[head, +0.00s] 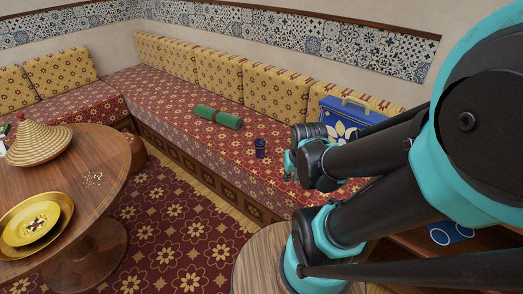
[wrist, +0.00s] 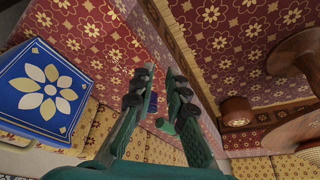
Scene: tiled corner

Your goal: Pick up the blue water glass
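The blue water glass (head: 260,148) is small and dark blue. It stands on the red patterned bench seat, just left of my gripper (head: 290,165) in the head view. In the wrist view my gripper (wrist: 161,72) is open, with a gap between its two dark fingers. A dark blue patch of the glass (wrist: 152,102) shows beside the left finger, partly hidden by it. The glass looks to be beyond the fingers and not held.
A green roll (head: 218,116) lies on the bench (head: 170,88) left of the glass. A blue case with a flower pattern (head: 345,118) stands right, against yellow cushions (head: 262,92). A round wooden table (head: 100,150) stands at left with a woven cone lid (head: 38,143) and yellow dish (head: 32,222).

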